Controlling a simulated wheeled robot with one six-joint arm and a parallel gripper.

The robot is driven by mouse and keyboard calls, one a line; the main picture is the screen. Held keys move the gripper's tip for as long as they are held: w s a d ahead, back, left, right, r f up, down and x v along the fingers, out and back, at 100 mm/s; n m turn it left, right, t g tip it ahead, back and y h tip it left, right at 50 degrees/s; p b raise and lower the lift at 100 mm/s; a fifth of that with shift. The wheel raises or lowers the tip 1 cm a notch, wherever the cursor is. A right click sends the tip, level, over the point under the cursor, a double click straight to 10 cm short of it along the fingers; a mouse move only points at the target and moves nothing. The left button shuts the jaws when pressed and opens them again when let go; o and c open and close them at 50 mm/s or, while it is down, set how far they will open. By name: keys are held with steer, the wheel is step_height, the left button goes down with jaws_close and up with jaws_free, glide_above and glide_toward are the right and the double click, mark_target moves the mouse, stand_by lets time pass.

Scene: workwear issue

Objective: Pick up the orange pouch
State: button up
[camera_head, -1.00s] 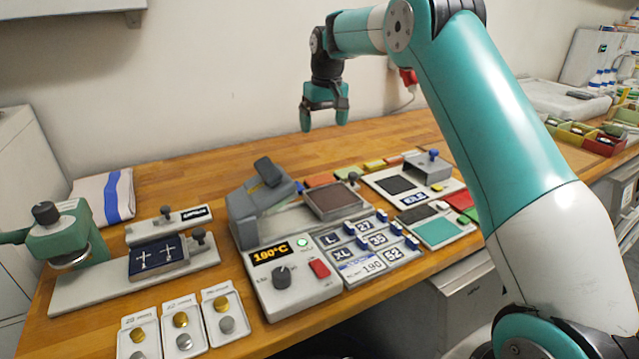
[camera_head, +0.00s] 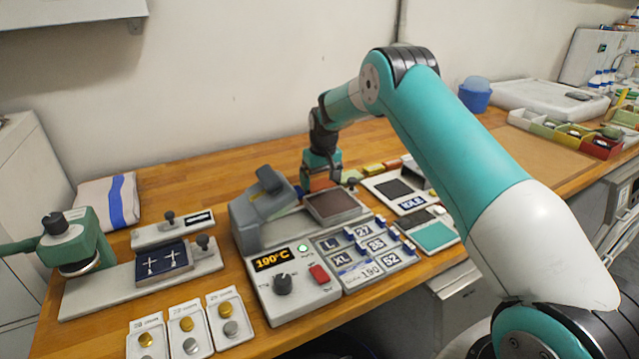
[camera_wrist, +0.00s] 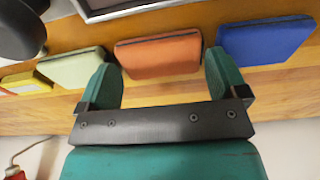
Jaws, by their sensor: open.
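The orange pouch (camera_wrist: 160,57) lies flat on the wooden bench in the wrist view, between a pale green pouch and a blue one. My gripper (camera_wrist: 160,75) is open, with its two green fingers on either side of the orange pouch's near part. I cannot tell whether the fingers touch it. In the head view my gripper (camera_head: 321,182) is low over the back of the bench, behind the brown press plate, and a bit of the orange pouch (camera_head: 320,184) shows between its fingers.
The pale green pouch (camera_wrist: 75,68) is left of the gripper and the blue pouch (camera_wrist: 265,40) is right, both close to the fingers. The grey heat press (camera_head: 262,205) stands just in front. A white wall is behind the bench.

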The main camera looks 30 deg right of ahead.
steer(key=shift+w+f, duration=0.1)
steer(key=shift+f, duration=0.5)
steer(key=c, duration=0.6)
steer(key=shift+r, duration=0.1)
